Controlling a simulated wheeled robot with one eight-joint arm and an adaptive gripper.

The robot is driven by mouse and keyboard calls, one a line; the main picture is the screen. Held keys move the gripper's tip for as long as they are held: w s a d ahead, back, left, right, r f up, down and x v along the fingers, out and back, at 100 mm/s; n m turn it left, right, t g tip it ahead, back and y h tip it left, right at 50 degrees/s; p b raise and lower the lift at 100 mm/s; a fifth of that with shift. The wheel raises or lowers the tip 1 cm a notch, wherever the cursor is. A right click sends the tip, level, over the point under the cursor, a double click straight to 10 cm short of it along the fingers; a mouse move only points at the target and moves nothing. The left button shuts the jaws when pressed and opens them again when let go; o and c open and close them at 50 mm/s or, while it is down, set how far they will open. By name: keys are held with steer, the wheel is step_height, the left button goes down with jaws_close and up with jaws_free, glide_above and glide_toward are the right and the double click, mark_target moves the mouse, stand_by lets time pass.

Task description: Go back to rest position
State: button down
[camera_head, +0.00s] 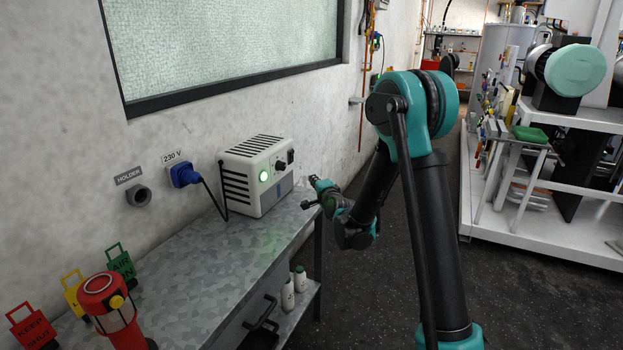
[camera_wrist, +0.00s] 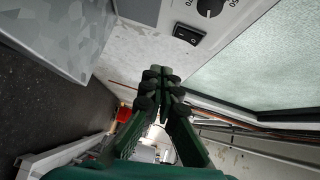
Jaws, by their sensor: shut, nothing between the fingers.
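My gripper (camera_wrist: 162,88) is shut with nothing between its fingers, seen in the wrist view. In the head view my gripper (camera_head: 312,192) is at the end of my black and teal arm, just right of the white power unit (camera_head: 257,175). The unit has a lit green light and stands on the metal bench (camera_head: 190,275). In the wrist view the unit's front (camera_wrist: 195,18), with a knob and a black switch, is above my gripper's fingers. I cannot tell whether the fingers touch it; they appear apart.
A blue plug (camera_head: 184,175) sits in the wall socket, its cable running to the unit. A red lantern (camera_head: 110,310) and coloured padlock-shaped tags (camera_head: 120,264) are at the bench's left. White bottles (camera_head: 299,280) stand below. A white platform (camera_head: 540,235) is at right; dark floor lies between.

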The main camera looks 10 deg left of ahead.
steer(key=s+d+f+n+g+h, duration=0.2)
steer(key=s+d+f+n+g, duration=0.1)
steer(key=s+d, duration=0.6)
steer(key=s+d+f+n+g+h, duration=0.2)
steer(key=s+d+f+n+g, duration=0.2)
steer(key=s+d, duration=0.6)
steer(key=s+d+f+n+g+h, duration=0.3)
steer(key=s+d, duration=0.7)
steer(key=s, duration=1.1)
steer(key=shift+f+n+g, duration=0.2)
steer(key=shift+n+g, duration=0.3)
steer(key=shift+n, duration=0.5)
